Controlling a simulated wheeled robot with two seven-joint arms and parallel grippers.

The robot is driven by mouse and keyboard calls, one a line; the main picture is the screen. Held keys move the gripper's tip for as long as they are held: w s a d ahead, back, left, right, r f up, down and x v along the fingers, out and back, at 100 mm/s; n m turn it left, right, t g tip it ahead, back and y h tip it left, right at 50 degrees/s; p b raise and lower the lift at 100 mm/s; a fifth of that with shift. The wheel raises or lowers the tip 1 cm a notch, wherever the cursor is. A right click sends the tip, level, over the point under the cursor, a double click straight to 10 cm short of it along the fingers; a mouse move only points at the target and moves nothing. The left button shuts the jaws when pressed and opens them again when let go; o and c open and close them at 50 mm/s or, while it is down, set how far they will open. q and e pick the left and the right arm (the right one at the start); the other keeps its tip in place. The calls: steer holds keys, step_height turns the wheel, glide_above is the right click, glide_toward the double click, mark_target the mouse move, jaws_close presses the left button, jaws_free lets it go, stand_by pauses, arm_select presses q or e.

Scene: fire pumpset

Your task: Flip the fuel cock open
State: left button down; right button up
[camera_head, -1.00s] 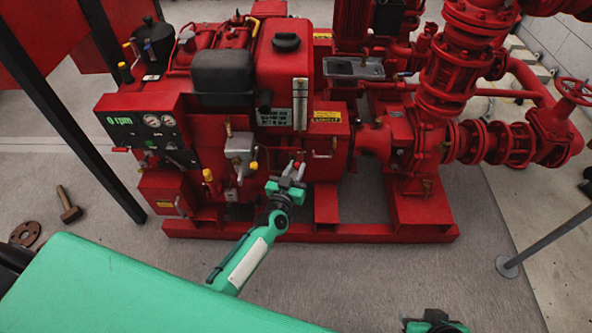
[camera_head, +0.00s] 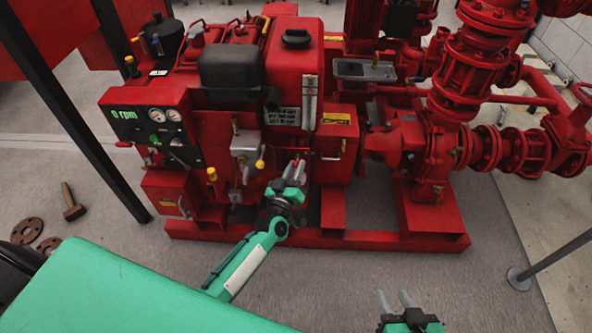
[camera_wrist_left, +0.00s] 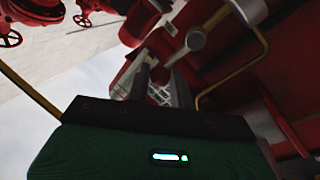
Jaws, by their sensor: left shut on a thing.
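The fuel cock (camera_head: 297,162) shows as a small red-tipped lever low on the front of the red engine, below the tank. My left gripper (camera_head: 295,169) is at this lever, with its fingers shut on it and hiding most of it. In the left wrist view the two dark fingers (camera_wrist_left: 161,88) point away toward red engine parts; the lever between them is hard to make out. My right gripper (camera_head: 395,299) is at the bottom edge of the head view, its two fingers apart and empty, away from the engine.
A yellow-tipped lever (camera_head: 260,165) and a grey metal housing (camera_head: 245,144) stand just left of the left gripper. A bent handle (camera_head: 333,154) is on the red box to its right. A dark post (camera_head: 75,110) stands at left.

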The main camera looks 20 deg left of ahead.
arm_select(q)
steer(key=c, duration=1.2)
jaws_free()
steer(key=shift+s, duration=0.1)
steer(key=s+f+p, duration=0.1)
steer(key=s+f, duration=0.1)
steer(key=s, duration=1.1)
steer(key=shift+s, duration=0.25)
arm_select(e)
steer(key=d+g, duration=0.1)
steer(key=s+d+h, duration=0.1)
steer(key=shift+d+f+g, duration=0.1)
steer(key=shift+d+g, duration=0.2)
steer(key=shift+g, duration=0.1)
arm_select(q)
steer(key=shift+f, duration=0.1)
